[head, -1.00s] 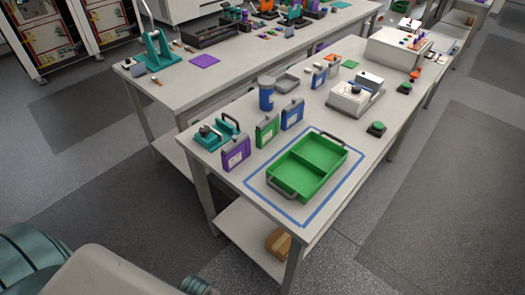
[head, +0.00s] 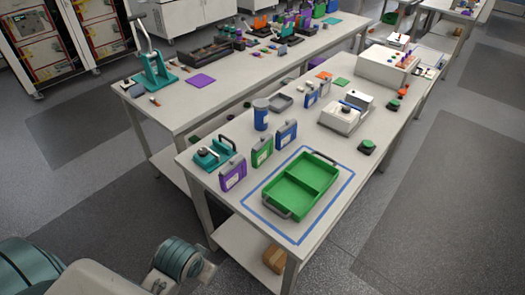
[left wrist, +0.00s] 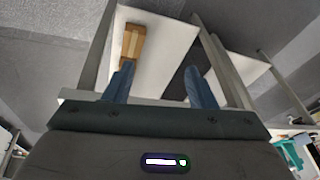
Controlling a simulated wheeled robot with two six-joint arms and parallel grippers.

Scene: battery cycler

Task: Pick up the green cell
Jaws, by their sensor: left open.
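The green cell (head: 262,151) stands upright on the near table, between a purple cell (head: 233,173) on its left and a blue cell (head: 286,134) on its right. My left gripper (left wrist: 158,88) shows in the left wrist view with its two blue fingers spread apart and nothing between them. Past the fingers lie the table's lower shelf and a cardboard box (left wrist: 133,43). The green cell does not show in that view. In the head view only links of my left arm show at the lower left, well short of the cells. My right gripper is not in view.
A green two-part tray (head: 296,188) lies inside a blue outline right of the cells. A teal fixture (head: 213,154) stands left behind the purple cell, and a blue canister (head: 261,115) behind the green one. Table legs and edge lie between my arm and the cells.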

